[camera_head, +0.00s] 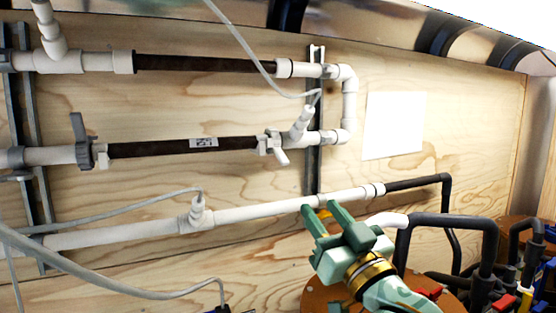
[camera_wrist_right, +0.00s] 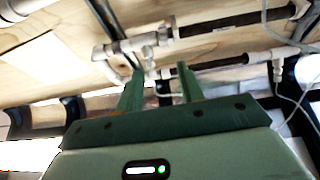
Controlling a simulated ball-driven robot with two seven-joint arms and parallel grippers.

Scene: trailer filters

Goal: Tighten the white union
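A white ringed collar, which looks like the white union (camera_head: 374,190), sits on the lower white pipe (camera_head: 265,211) where it meets a black pipe. My right gripper (camera_head: 320,205) is just below and left of this collar, with its green fingers spread at the lower pipe. I cannot tell whether they touch the pipe. In the right wrist view the two fingers (camera_wrist_right: 160,68) stand apart with nothing clearly held between them. White pipe fittings (camera_wrist_right: 150,40) show beyond the fingertips; I cannot tell which one is the union. My left gripper is not in view.
Two filter pipes (camera_head: 205,64) run along the plywood wall above, joined by a white elbow (camera_head: 348,105). A grey-handled valve (camera_head: 82,140) is at left. Thin grey hoses (camera_head: 120,208) hang in front. Black pipes (camera_head: 445,222) and red-handled parts (camera_head: 503,302) crowd the lower right.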

